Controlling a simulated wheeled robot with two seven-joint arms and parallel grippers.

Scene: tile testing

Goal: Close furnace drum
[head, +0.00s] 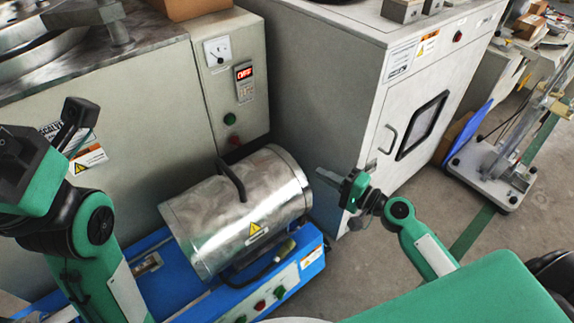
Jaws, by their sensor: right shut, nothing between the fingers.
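The furnace drum (235,215) is a shiny metal cylinder lying on a blue base (165,290). Its curved shell faces up and toward me, and I see no open interior. A black handle (231,179) stands on top of the shell, and another dark handle shows low at its front. My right gripper (322,176) is shut and empty, just right of the drum's right end and apart from it. My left gripper (76,122) is at the upper left, away from the drum. Its fingers are dark and seen at an angle, so its opening is unclear.
A grey machine with a control panel (228,80) stands behind the drum. A grey cabinet (345,90) with a handled door stands behind my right gripper. The blue base carries buttons at its front. Open floor (400,262) lies to the right.

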